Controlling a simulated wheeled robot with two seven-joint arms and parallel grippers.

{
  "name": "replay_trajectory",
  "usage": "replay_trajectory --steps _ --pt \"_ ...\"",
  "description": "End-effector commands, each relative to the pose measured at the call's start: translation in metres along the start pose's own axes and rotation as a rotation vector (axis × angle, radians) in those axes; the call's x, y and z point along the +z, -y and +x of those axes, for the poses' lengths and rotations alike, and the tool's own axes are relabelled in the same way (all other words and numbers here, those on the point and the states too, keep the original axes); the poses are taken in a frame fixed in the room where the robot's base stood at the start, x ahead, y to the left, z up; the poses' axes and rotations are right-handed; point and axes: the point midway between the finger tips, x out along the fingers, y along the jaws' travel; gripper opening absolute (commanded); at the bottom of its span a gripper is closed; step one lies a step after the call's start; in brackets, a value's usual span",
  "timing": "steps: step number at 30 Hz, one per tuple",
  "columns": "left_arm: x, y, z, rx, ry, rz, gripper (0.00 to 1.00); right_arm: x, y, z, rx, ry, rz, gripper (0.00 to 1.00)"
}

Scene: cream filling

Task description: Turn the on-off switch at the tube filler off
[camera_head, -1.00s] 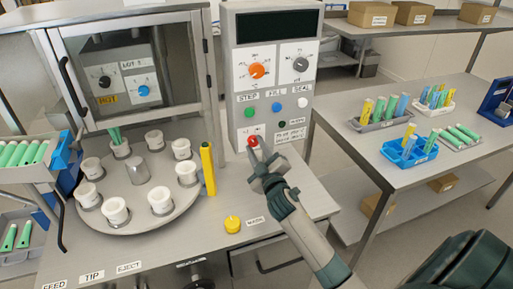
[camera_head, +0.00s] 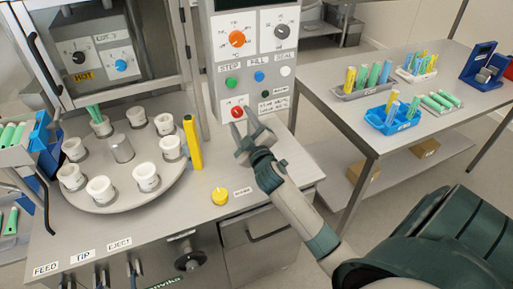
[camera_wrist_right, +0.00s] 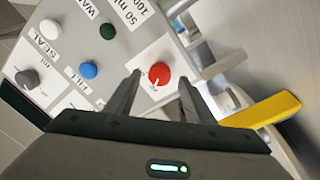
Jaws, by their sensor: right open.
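The red on-off switch (camera_head: 237,112) is a round knob on a white plate low on the tube filler's control panel (camera_head: 221,98). In the right wrist view the red knob (camera_wrist_right: 159,74) shows a pale mark on its face and lies between and beyond the fingertips. My right gripper (camera_head: 243,129) is open and empty just in front of and below the knob. Its two fingers also show in the right wrist view (camera_wrist_right: 157,88), one on each side of the knob. I cannot tell whether either finger touches it. My left gripper is not in view.
Green (camera_head: 231,83), blue (camera_head: 259,76) and white (camera_head: 285,71) buttons and an orange dial (camera_head: 237,39) sit above the switch. A yellow post (camera_head: 192,142) stands left of it beside the turntable (camera_head: 120,205). A yellow knob (camera_head: 219,196) is on the machine top.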

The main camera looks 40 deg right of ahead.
Motion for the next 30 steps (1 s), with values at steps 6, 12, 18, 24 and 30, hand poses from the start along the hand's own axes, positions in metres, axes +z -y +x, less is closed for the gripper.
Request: replay_trajectory --steps 6,12,18,24,30 --pt "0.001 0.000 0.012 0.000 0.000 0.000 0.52 0.003 0.003 -0.035 -0.002 0.001 0.002 0.49" --pt "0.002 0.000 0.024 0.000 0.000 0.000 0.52 0.003 0.003 -0.076 -0.002 0.000 0.002 0.49" --pt "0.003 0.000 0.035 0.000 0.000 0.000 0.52 0.003 0.003 -0.116 -0.002 0.001 0.002 0.49" --pt "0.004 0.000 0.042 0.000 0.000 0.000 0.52 0.002 0.002 -0.145 -0.001 0.001 0.000 0.49" --pt "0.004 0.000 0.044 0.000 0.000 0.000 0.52 0.001 0.000 -0.158 0.000 0.000 0.000 0.49"
